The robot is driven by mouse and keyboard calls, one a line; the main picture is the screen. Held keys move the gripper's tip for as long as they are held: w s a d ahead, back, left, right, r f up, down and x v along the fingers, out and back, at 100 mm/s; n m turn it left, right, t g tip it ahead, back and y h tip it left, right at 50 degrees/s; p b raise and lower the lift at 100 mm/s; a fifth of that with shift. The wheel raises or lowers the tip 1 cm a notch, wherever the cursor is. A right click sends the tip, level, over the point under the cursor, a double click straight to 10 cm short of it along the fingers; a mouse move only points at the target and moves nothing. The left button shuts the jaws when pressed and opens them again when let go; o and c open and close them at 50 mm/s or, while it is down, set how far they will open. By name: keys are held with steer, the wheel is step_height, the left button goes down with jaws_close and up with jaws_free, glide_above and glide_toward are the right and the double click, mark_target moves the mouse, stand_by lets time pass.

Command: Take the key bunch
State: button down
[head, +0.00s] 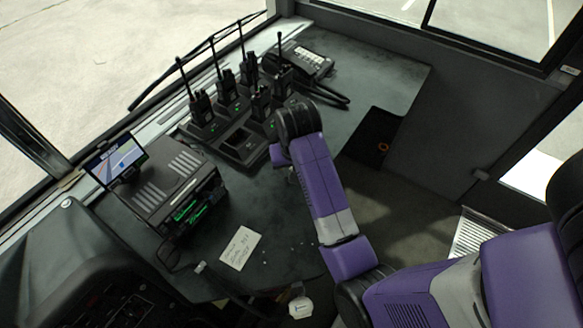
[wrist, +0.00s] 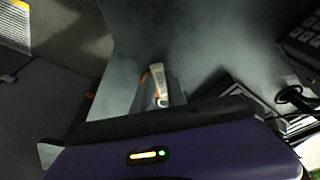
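I cannot pick out the key bunch for certain. A small orange ring-like thing (head: 383,147) lies on a dark patch at the right side of the desk. A blurred orange spot (wrist: 89,95) shows left of my gripper in the wrist view and may be the same thing. My gripper (wrist: 157,78) points over the bare desk top, its pale, orange-edged finger seen nearly edge-on. The gap between the fingers is hidden. In the head view my arm covers the gripper, beside the radios. I see nothing held.
Several handheld radios (head: 227,88) stand in chargers on the desk (head: 335,75). A desk phone (head: 305,60) is behind them. A black printer-like unit (head: 172,190) with a small screen (head: 116,160) stands left. A paper note (head: 240,248) lies in front. The right desk end is mostly clear.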

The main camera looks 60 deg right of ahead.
steer(key=shift+w+d+p+v, duration=0.15)
steer(key=shift+p+v, duration=0.7)
steer(key=shift+p, duration=0.2)
steer(key=shift+w+d+p+v, duration=0.1)
steer(key=shift+w+p+v, duration=0.05)
steer(key=shift+p+v, duration=0.75)
stand_by(0.8)
steer(key=p+v, duration=0.4)
steer(key=p, duration=0.1)
steer(key=shift+w+d+r, duration=0.35)
steer(key=shift+r, duration=0.05)
stand_by(0.3)
